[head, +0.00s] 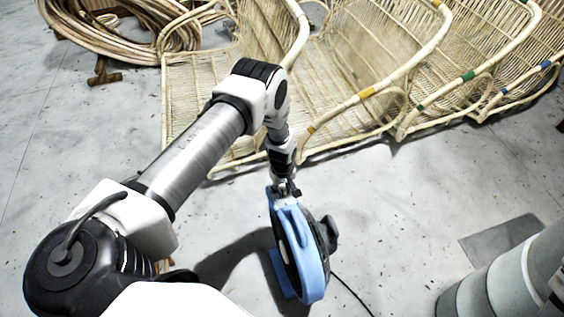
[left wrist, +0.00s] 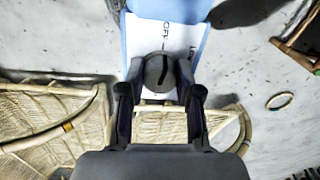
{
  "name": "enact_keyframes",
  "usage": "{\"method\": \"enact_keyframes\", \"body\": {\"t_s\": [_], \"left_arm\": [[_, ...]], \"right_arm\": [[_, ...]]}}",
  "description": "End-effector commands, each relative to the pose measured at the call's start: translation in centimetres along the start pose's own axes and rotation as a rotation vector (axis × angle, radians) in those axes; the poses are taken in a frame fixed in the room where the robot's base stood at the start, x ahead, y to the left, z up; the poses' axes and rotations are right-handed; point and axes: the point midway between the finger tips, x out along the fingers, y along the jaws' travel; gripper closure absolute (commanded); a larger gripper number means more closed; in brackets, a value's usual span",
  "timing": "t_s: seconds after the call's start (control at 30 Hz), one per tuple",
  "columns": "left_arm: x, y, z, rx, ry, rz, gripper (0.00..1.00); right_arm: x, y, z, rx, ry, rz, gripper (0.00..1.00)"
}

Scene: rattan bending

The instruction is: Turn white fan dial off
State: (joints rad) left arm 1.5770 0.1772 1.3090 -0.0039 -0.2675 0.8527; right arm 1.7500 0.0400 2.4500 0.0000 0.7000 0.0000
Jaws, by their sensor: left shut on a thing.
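The fan (head: 305,245) is light blue with a dark round guard, seen nearly edge-on on the floor in the head view. In the left wrist view its blue casing (left wrist: 131,32) frames a white panel (left wrist: 178,38) with dark lettering, partly legible as "OFF". A grey round dial (left wrist: 158,72) with a dark pointer line sits on the panel. My left gripper (left wrist: 160,100) is shut on the dial, with a finger on each side. In the head view the left gripper (head: 286,187) reaches down to the fan's top. My right gripper does not show.
Several woven rattan chair frames (head: 360,60) with coloured tape stand behind the fan. A coil of rattan (head: 125,35) lies at the back left. A cable (head: 352,290) runs from the fan. A grey banded cylinder (head: 510,275) is at right. Floor between is clear.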

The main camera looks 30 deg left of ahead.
Motion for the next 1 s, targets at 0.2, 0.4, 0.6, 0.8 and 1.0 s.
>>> {"method": "enact_keyframes", "body": {"t_s": [0.2, 0.4, 0.6, 0.8, 1.0], "left_arm": [[0.02, -0.03, 0.09, -0.117, -0.001, -0.002, 1.00], [0.07, -0.02, 0.09, -0.173, -0.002, -0.003, 1.00], [0.09, -0.01, 0.09, -0.188, -0.002, -0.002, 1.00], [0.10, -0.01, 0.09, -0.188, -0.002, -0.002, 1.00], [0.08, 0.00, 0.07, -0.188, -0.001, -0.002, 0.41]], "right_arm": [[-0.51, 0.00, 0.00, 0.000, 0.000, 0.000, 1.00], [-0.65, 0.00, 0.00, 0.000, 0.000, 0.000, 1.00], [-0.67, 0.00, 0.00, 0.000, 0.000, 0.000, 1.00], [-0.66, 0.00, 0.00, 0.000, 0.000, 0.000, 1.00], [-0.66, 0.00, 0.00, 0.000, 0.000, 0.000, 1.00]]}}
